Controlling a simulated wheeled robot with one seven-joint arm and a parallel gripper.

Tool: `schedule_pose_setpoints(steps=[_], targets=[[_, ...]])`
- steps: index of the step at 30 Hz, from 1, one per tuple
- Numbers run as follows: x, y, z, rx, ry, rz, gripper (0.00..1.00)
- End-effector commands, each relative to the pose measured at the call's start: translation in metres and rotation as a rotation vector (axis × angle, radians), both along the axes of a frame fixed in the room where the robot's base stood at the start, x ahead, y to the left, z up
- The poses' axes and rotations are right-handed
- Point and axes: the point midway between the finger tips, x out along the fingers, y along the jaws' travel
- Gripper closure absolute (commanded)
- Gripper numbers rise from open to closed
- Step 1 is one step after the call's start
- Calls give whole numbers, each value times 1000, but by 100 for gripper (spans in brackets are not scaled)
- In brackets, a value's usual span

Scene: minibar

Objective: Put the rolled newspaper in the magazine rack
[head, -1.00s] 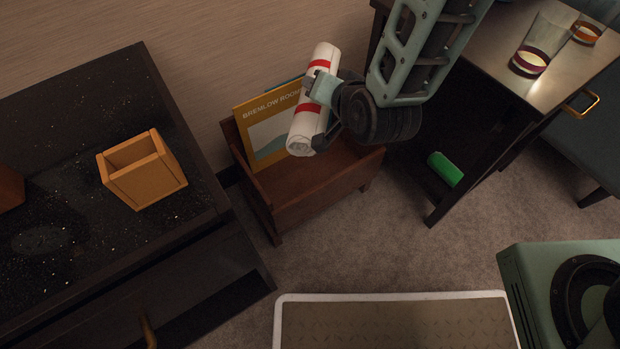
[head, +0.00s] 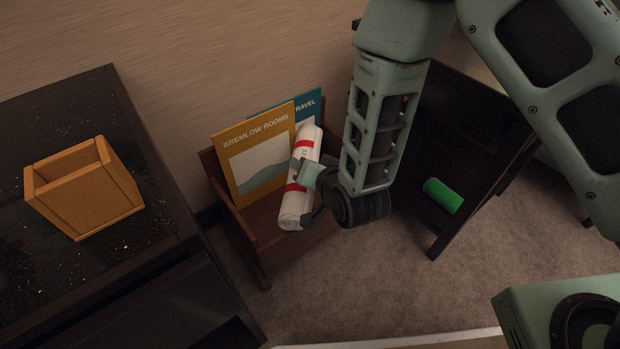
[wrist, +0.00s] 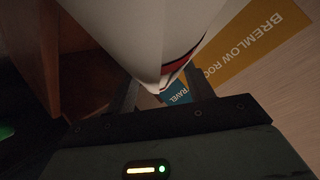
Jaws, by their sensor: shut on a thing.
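The rolled newspaper (head: 300,180) is white with red bands. My gripper (head: 307,186) is shut around its middle and holds it tilted, its upper end leaning right in the head view. The brown wooden magazine rack (head: 262,268) stands against the wall. The roll overlaps the rack's opening in the head view; its lower end looks near the rack's front edge, and I cannot tell whether it touches. In the wrist view the newspaper (wrist: 140,35) fills the middle between the fingers, and the rack's wood (wrist: 88,45) shows at left.
The rack holds a yellow Bremlow Rooms magazine (head: 250,150) and a blue travel one (head: 308,105). A dark cabinet with an orange wooden box (head: 85,190) stands left. A dark table stands right, with a green cylinder (head: 443,195) on its low shelf.

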Motion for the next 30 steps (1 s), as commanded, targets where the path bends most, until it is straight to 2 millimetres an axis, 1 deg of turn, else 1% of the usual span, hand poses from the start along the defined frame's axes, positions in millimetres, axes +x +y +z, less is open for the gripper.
schedule_pose_setpoints(steps=[1, 3, 11, 23, 24, 26, 27, 30], targets=[[0, 0, -15, -1, 1, 1, 74], [0, 0, -22, 0, 0, 0, 74], [1, 0, -21, 1, -2, -1, 74], [1, 0, -33, 1, -1, -2, 74], [0, 0, -33, 1, -1, -1, 45], [0, 0, -33, 1, -1, -1, 28], [0, 0, -33, 1, -1, -1, 24], [0, 0, -33, 1, -1, -1, 24]])
